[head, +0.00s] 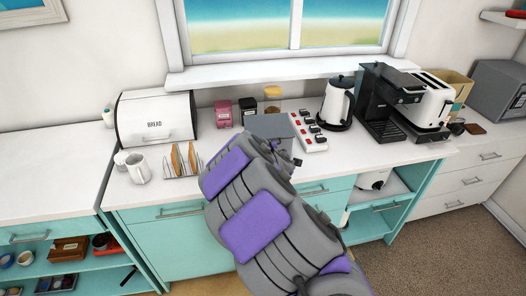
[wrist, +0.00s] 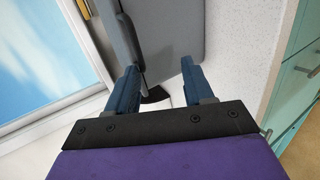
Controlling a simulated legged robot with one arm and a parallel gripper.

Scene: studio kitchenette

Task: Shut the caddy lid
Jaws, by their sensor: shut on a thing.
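The caddy (head: 268,126) is a grey box on the counter, left of the white strip of switches, partly hidden behind my arm in the head view. In the wrist view its grey body (wrist: 178,38) fills the top middle. A separate grey panel, which looks like its lid (wrist: 121,30), lies along the body's left side, with a dark line between them. My gripper (wrist: 158,80) has its blue fingers on either side of the grey caddy, the left finger at the panel's lower end. The fingertips are hidden in the head view. How far the lid stands open is unclear.
A white bread bin (head: 156,117), toast rack (head: 183,160) and mug (head: 140,170) stand left. Pink (head: 223,113) and black (head: 248,112) canisters stand behind. A kettle (head: 337,103), coffee machine (head: 382,105) and toaster (head: 432,98) stand right. The window (head: 290,25) is behind.

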